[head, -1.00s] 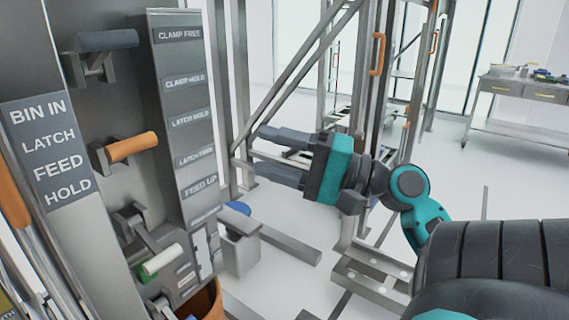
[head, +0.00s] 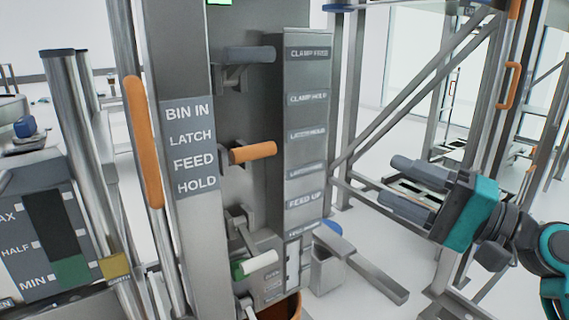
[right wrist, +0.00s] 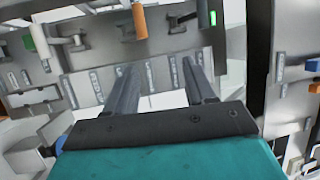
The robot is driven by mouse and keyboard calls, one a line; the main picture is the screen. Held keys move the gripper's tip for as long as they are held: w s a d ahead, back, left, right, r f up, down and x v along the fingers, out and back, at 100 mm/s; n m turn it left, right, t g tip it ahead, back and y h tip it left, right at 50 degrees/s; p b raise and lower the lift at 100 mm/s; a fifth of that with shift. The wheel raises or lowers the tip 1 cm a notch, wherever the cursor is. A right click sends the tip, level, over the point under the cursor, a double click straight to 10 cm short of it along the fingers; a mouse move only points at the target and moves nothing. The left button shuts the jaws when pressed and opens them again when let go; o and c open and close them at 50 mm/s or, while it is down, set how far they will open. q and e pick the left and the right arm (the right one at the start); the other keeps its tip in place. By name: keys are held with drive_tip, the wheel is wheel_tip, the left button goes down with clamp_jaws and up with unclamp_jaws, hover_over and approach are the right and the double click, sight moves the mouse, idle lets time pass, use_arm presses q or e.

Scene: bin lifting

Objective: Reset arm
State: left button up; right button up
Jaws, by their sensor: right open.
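My right gripper (head: 398,187) is at the right of the head view, its two grey fingers pointing left toward the lever panel. The fingers are apart and hold nothing. The right wrist view shows the same open fingers (right wrist: 162,85) with empty space between them. The panel (head: 240,115) carries a grey-blue lever (head: 250,55), an orange lever (head: 253,152) and a white lever with a green collar (head: 260,263). A clear gap lies between the gripper and these levers. My left gripper is not in view.
A sign (head: 190,150) reads BIN IN, LATCH, FEED, HOLD. A vertical orange handle (head: 143,140) stands left of it. A level gauge (head: 55,235) is at lower left. Metal frame posts (head: 345,120) stand behind the gripper. A grey pedal arm (head: 362,265) juts out low.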

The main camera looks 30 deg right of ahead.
drive_tip(key=shift+f, duration=0.1)
drive_tip(key=w+a+f+n+g+h+p, duration=0.1)
drive_tip(key=w+f+n+g+h, duration=0.15)
drive_tip(key=f, duration=1.05)
drive_tip(key=w+a+f+n+g+h+p, duration=0.1)
drive_tip(key=w+a+f+g+h, duration=0.2)
drive_tip(key=f, duration=1)
drive_tip(key=s+a+f+n+g, duration=0.1)
drive_tip(key=s+a+f+n, duration=0.2)
drive_tip(key=a+f+n, duration=0.2)
drive_tip(key=s+a+f+n+g+p, duration=0.1)
drive_tip(key=s+a+f+n, duration=0.2)
drive_tip(key=a+f+n, duration=0.3)
drive_tip(key=a+f+h, duration=0.1)
drive_tip(key=a, duration=0.3)
drive_tip(key=shift+f, duration=0.35)
drive_tip(key=shift+s, duration=0.1)
